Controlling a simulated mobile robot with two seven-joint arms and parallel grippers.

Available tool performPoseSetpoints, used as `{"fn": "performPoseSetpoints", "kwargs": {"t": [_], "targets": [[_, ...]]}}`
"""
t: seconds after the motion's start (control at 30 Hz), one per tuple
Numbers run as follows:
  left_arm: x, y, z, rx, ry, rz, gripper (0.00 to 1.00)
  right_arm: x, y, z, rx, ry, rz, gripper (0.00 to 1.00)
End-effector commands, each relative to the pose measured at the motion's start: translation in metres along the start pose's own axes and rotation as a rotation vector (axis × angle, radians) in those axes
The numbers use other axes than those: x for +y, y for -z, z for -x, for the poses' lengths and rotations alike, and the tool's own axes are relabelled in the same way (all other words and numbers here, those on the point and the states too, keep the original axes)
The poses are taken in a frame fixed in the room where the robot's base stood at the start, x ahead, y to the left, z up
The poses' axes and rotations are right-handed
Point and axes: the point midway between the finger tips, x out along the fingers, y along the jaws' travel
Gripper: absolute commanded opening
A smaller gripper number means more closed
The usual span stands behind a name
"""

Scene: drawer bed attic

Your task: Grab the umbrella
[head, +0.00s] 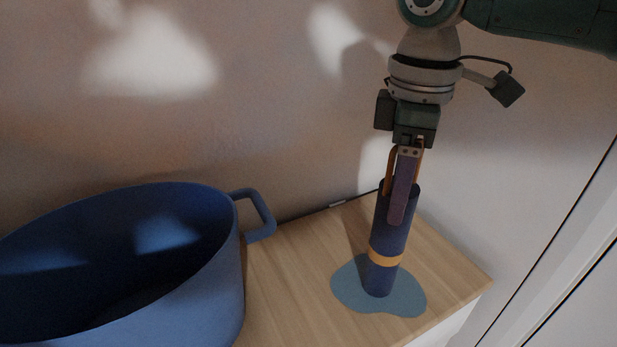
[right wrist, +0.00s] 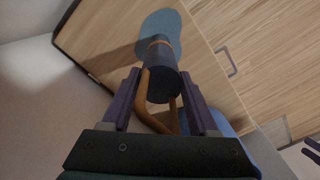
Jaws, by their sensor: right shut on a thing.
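The umbrella (head: 381,278) is a rolled dark blue cylinder with an orange band and a brown loop handle at its top. It stands nearly upright over a flat blue-grey mat (head: 408,301) on the wooden top. I cannot tell whether its lower end touches the mat. My right gripper (head: 399,213) comes from above and is shut on the umbrella near its upper end. In the right wrist view the umbrella (right wrist: 161,58) lies between the two purple fingers, with the brown handle toward the palm.
A large blue basket (head: 215,283) with a side handle stands at the left on the wooden top (head: 290,290). A wall is close behind. The wooden top ends at the right, near a white panel. Bare wood lies between basket and mat.

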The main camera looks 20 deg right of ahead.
Motion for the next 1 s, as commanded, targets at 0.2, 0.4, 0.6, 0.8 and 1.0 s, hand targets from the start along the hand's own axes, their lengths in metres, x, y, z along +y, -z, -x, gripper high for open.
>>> {"fn": "performPoseSetpoints", "kwargs": {"t": [0.2, 0.4, 0.6, 0.8, 1.0], "targets": [[0.0, 0.0002, 0.0, 0.0, 0.0, 0.0, 0.5, 0.0001, -0.0001, 0.0001, 0.0, 0.0, 0.0, 0.15], [0.0001, 0.0003, 0.0, 0.001, 0.0, 0.0, 0.5, 0.0002, -0.0001, 0.0001, 0.0, 0.0, 0.0, 0.0], [0.0001, 0.0004, 0.0, 0.001, 0.0, 0.0, 0.5, 0.0001, -0.0001, 0.0001, 0.0, 0.0, 0.0, 0.0], [0.0001, 0.0005, 0.0, 0.001, 0.0, 0.0, 0.5, 0.0003, 0.0001, 0.0005, 0.001, -0.001, 0.0, 0.0], [-0.0001, 0.0017, 0.0038, 0.001, 0.0, 0.0, 0.5, 0.0004, 0.0003, 0.0073, 0.001, -0.001, 0.0, 0.0]]}}
